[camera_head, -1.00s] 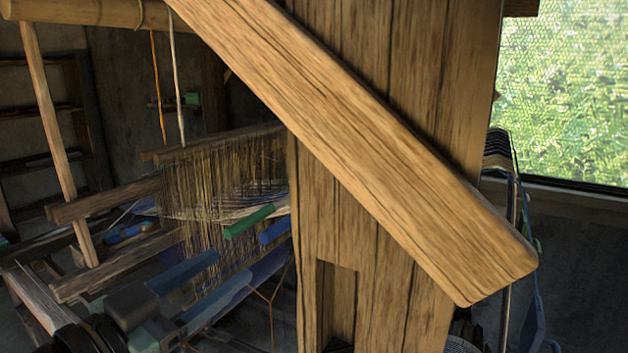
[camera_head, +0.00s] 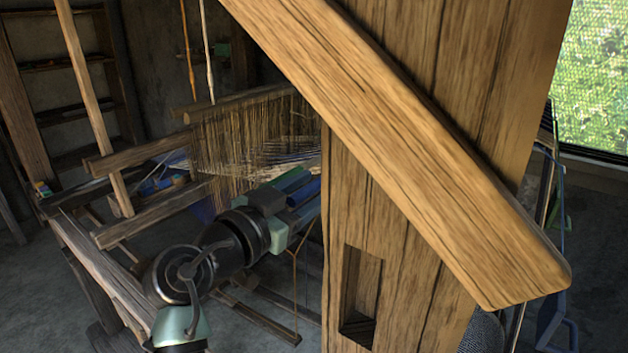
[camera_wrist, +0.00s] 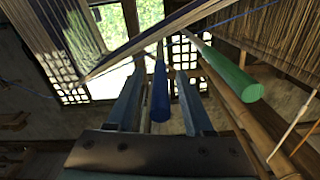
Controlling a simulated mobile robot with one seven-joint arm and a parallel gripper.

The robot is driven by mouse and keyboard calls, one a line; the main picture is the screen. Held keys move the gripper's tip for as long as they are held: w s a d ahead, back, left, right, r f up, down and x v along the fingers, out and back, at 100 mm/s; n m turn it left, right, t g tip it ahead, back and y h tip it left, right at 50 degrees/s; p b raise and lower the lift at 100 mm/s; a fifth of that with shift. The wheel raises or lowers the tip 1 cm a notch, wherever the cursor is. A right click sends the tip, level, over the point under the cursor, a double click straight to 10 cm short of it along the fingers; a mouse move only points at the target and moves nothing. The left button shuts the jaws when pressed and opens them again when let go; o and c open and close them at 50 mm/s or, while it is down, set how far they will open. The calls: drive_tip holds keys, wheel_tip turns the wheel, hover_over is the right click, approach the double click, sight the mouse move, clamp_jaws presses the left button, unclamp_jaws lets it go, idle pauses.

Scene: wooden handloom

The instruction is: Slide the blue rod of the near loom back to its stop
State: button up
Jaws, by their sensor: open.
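The blue rod (camera_wrist: 160,98) shows end-on in the wrist view, between the two fingers of my open gripper (camera_wrist: 160,76). A gap shows on each side of the rod, so neither finger seems to touch it. How deep the rod reaches between the fingers is hard to tell. In the head view the blue rod (camera_head: 305,192) sticks out of the loom beside the warp threads (camera_head: 240,145), just past my gripper (camera_head: 300,218). The loom post hides part of that area. A green rod (camera_wrist: 235,80) lies to the right of the blue one in the wrist view.
A thick wooden post (camera_head: 400,180) with a slanted brace (camera_head: 420,160) stands close on the right in the head view. Loom beams (camera_head: 145,215) lie left of the warp. A bamboo pole (camera_wrist: 240,112) runs beside my right finger in the wrist view.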

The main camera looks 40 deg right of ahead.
drive_tip(key=shift+w+d, duration=0.1)
drive_tip(key=shift+d, duration=0.2)
clamp_jaws()
idle(1.3)
